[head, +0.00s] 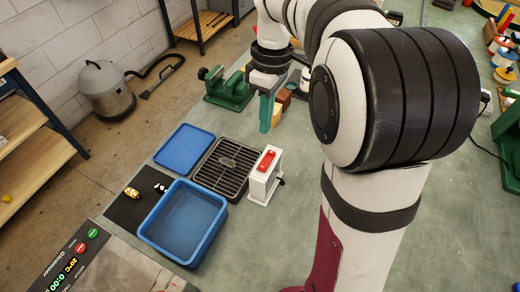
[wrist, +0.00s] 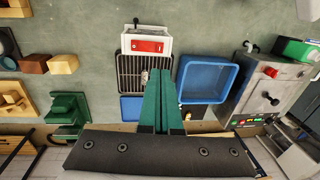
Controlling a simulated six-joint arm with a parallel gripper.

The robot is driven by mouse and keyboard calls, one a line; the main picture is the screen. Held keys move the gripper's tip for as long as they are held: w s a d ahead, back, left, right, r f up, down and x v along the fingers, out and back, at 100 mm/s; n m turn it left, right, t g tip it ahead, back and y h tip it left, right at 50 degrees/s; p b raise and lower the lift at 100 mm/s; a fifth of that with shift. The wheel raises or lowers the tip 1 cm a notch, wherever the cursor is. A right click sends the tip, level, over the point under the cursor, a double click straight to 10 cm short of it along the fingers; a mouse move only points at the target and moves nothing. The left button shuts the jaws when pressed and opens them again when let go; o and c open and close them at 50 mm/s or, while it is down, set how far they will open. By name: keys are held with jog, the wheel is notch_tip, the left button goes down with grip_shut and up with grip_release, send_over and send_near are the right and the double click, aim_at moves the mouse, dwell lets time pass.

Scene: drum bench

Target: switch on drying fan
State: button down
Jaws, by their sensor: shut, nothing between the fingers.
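A white box (head: 262,188) with a red switch-like part (head: 267,161) on it stands on the bench, beside a dark slatted grille (head: 224,166). In the wrist view the same white box (wrist: 158,32) carries the red part (wrist: 147,46), with a small black lever (wrist: 136,22) at its edge. The grille (wrist: 131,75) lies just below it there. I cannot tell whether the fan is on. My gripper (head: 266,126) has green fingers pointing down, above the bench behind the white box and apart from it. In the wrist view its fingers (wrist: 163,74) are together and empty.
A black mat (head: 128,212) holds two small figures. A green vise (head: 228,88) and wooden blocks (wrist: 63,64) stand near my gripper. Bare bench lies right of the white box.

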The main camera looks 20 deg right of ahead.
aim_at(261, 167)
jog(key=f, duration=0.7)
jog(key=s+a+f, duration=0.1)
jog(key=f, duration=0.3)
jog(key=shift+f, duration=0.35)
